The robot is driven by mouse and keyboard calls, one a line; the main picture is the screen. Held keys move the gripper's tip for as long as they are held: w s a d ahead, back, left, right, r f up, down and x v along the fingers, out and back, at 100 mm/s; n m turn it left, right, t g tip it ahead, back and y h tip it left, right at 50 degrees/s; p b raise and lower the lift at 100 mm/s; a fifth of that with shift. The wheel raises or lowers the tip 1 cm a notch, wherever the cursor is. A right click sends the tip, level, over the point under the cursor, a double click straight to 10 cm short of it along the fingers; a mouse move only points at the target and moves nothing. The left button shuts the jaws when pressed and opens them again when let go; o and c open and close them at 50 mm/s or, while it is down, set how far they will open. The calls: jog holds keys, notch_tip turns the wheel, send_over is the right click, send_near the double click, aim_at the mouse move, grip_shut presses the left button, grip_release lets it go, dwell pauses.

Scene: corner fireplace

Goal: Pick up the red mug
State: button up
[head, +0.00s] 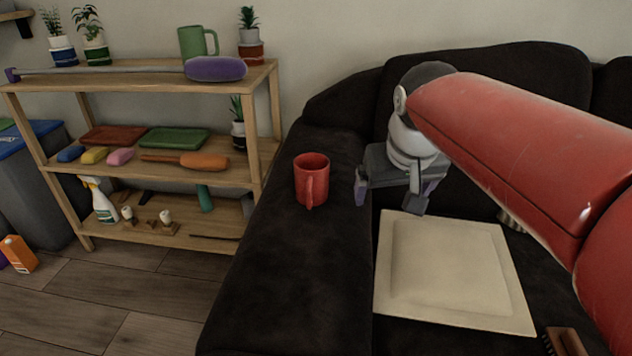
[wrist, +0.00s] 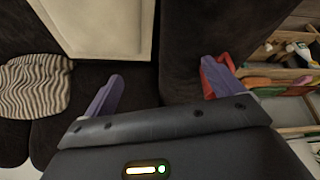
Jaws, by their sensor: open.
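The red mug (head: 311,181) stands upright on the dark sofa's left armrest in the head view, with its handle toward the camera. My gripper (head: 389,205) is to the right of the mug, apart from it, above the sofa seat. In the wrist view my gripper's purple fingers (wrist: 165,85) are spread wide with nothing between them. Part of the red mug (wrist: 221,72) shows behind the right finger, which hides some of it.
A cream square tray (head: 455,275) lies on the dark sofa (head: 260,265). A striped cushion (wrist: 33,85) is at the wrist view's left. A wooden shelf (head: 110,78) with plants, a green mug (head: 197,43) and cleaning things stands left of the sofa. A brush (head: 566,341) lies at the lower right.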

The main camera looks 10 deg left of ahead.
jog(key=n+g+y, duration=0.1)
jog(key=n, duration=0.1)
send_near(312, 177)
jog(key=w+f, duration=0.4)
jog(key=f, duration=0.1)
jog(key=shift+w+a+b, duration=0.25)
jog(key=shift+a+b, duration=0.15)
jog(key=shift+a, duration=0.15)
jog(key=b+x, duration=0.1)
jog(key=x, duration=0.6)
jog(key=shift+w+f, duration=0.1)
jog(key=shift+f, duration=0.2)
jog(key=shift+r, duration=0.1)
jog(key=c, duration=1.3)
jog(key=shift+o, duration=0.2)
